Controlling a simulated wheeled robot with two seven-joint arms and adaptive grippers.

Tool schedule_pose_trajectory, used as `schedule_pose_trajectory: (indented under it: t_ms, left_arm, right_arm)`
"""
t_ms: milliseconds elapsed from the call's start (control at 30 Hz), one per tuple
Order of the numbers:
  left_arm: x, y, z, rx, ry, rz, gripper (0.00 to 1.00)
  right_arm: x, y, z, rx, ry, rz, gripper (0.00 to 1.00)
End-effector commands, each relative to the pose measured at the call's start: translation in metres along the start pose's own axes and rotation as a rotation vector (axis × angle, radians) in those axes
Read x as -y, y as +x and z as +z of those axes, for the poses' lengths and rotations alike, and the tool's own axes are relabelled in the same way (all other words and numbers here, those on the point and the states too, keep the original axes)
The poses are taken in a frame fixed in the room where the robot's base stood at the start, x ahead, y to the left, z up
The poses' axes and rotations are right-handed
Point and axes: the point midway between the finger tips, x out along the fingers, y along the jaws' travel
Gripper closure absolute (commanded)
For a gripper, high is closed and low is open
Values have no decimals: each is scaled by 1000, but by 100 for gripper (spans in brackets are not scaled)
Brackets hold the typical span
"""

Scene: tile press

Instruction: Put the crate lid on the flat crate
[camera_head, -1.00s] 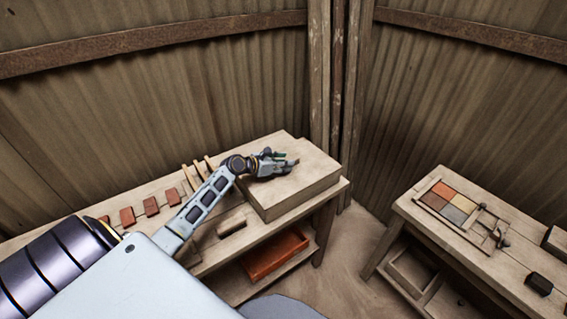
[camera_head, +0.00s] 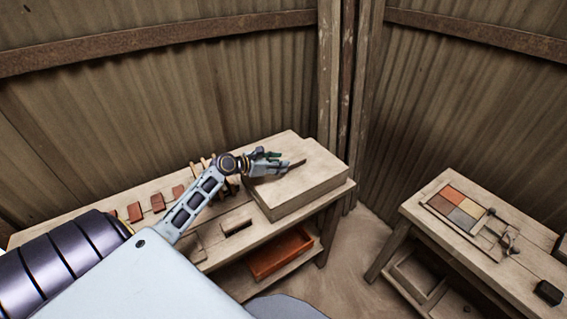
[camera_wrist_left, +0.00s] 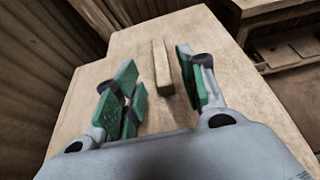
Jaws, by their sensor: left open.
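The flat crate (camera_head: 310,202) is a pale wooden box at the right end of the long bench. The crate lid (camera_head: 315,180) is a flat wooden panel lying over its top; I see no gap between them. A bar handle (camera_head: 298,163) stands up from the lid. In the left wrist view the handle (camera_wrist_left: 161,68) shows ahead of and between the green-padded fingers, touching neither. My left gripper (camera_head: 282,161) is open and empty, just left of the handle and above the lid. It also fills the lower left wrist view (camera_wrist_left: 155,58). My right gripper is not in view.
Several red-brown pieces (camera_head: 157,203) stand along the bench to the left. A small wooden block (camera_head: 237,225) is near its front edge. An orange tray (camera_head: 281,252) sits on the shelf below. A second table (camera_head: 431,226) with coloured tiles (camera_head: 458,206) stands at right.

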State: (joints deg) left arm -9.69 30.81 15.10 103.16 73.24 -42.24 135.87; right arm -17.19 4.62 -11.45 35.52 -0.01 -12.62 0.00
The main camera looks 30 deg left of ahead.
Motion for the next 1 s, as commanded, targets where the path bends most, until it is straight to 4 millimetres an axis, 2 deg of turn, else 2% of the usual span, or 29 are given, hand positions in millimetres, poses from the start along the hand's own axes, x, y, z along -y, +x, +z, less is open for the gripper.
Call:
schedule_pose_trajectory:
  t_ms: [500,700,1000]
  left_arm:
    - [0,-48,-1,-1,-1,-1,59]
    - [0,-58,0,0,-1,-1,59]
    - [0,-60,0,0,0,-1,59]
  right_arm:
    - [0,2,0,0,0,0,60]
    - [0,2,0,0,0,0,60]
    - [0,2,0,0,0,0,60]
